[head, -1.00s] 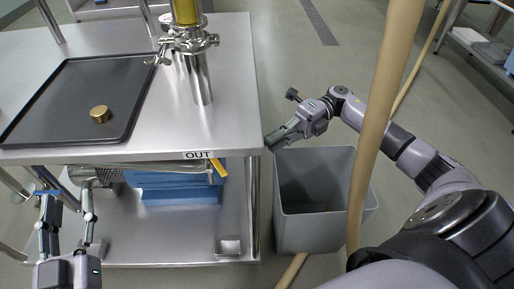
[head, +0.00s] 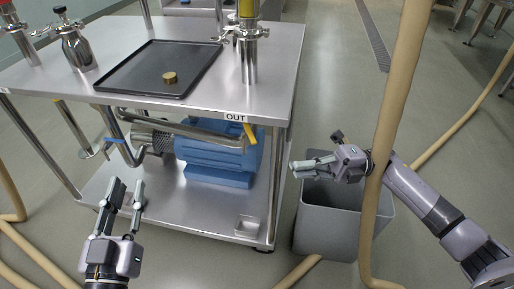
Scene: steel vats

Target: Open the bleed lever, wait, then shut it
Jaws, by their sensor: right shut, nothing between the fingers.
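A yellow lever (head: 250,133) hangs just below the OUT label (head: 236,117) on the steel table's front edge, at the end of the pipework above the blue pump. Which lever is the bleed lever is not marked. My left gripper (head: 122,190) is open and empty, low in front of the table's lower shelf, left of the yellow lever. My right gripper (head: 296,165) is shut and empty, over the left rim of the grey bin, right of the table leg and apart from the lever.
The steel table (head: 205,105) carries a black tray (head: 140,75) with a brass weight (head: 169,78), and upright steel fittings. Below are a blue pump (head: 215,155) and a small steel box (head: 249,226). A grey bin (head: 325,225) and tan hose (head: 392,120) stand right.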

